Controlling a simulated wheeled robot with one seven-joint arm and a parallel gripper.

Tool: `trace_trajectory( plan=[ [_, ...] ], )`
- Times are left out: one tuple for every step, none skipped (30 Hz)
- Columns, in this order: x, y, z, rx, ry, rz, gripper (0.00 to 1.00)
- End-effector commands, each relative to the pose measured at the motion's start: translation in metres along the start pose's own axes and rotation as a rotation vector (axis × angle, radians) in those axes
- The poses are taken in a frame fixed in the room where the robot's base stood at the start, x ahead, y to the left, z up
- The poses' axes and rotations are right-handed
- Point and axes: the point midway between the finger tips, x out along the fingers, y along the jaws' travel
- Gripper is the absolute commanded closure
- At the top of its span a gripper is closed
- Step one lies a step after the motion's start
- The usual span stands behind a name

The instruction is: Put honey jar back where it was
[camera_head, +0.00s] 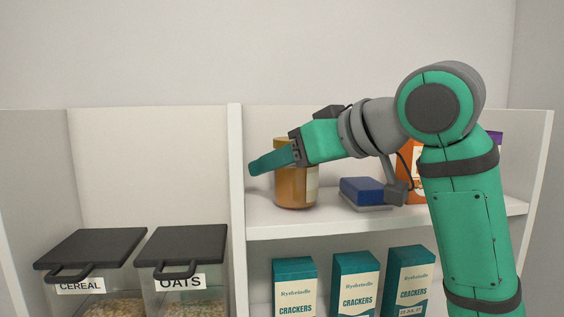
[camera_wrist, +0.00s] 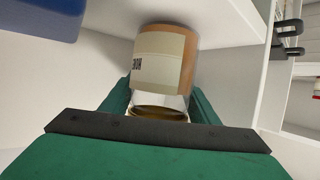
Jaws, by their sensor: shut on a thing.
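The honey jar (camera_head: 293,188) is an amber jar with a pale label and a golden lid. It is upright at the left end of the upper shelf (camera_head: 330,220), close to the divider, and its base appears at shelf level. My gripper (camera_head: 272,160) reaches in from the right and is shut around the jar's upper part. In the wrist view the jar (camera_wrist: 165,62) is between my green fingers (camera_wrist: 157,100), its label partly readable. My fingers hide part of the jar in the head view.
A blue box-like item (camera_head: 362,190) lies right of the jar, with an orange package (camera_head: 412,165) behind my arm. The white divider (camera_head: 236,200) is close on the left. Cracker boxes (camera_head: 294,285) stand below; cereal (camera_head: 92,250) and oats (camera_head: 182,245) containers are at left.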

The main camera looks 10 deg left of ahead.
Motion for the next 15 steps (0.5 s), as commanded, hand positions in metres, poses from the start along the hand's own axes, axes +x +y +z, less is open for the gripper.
trace_trajectory(
  plan=[
    [0.0003, -0.0002, 0.0006, 0.000, 0.001, -0.001, 0.81],
    [0.0006, -0.0002, 0.0013, 0.000, 0.001, -0.001, 0.81],
    [0.0010, -0.0002, 0.0023, 0.000, 0.001, -0.001, 0.81],
    [0.0013, -0.0001, 0.0027, 0.000, 0.000, -0.001, 0.40],
    [0.0012, -0.0001, 0.0025, 0.000, 0.000, -0.001, 0.37],
    [0.0012, -0.0001, 0.0025, 0.000, 0.000, -0.001, 0.37],
    [0.0012, -0.0002, 0.0025, 0.000, 0.000, -0.001, 0.37],
    [0.0012, -0.0002, 0.0025, 0.000, 0.000, -0.001, 0.37],
    [0.0012, -0.0002, 0.0025, 0.000, 0.000, -0.001, 0.37],
    [0.0012, -0.0002, 0.0025, 0.000, 0.000, -0.001, 0.37],
    [0.0012, -0.0002, 0.0025, 0.000, 0.000, -0.001, 0.37],
    [0.0012, -0.0002, 0.0024, 0.000, 0.000, -0.001, 0.37],
    [0.0011, -0.0002, 0.0022, 0.000, 0.000, -0.001, 0.37],
    [0.0009, -0.0003, 0.0017, 0.000, 0.000, -0.001, 0.37],
    [0.0003, -0.0003, 0.0004, 0.000, 0.000, -0.001, 0.37]
  ],
)
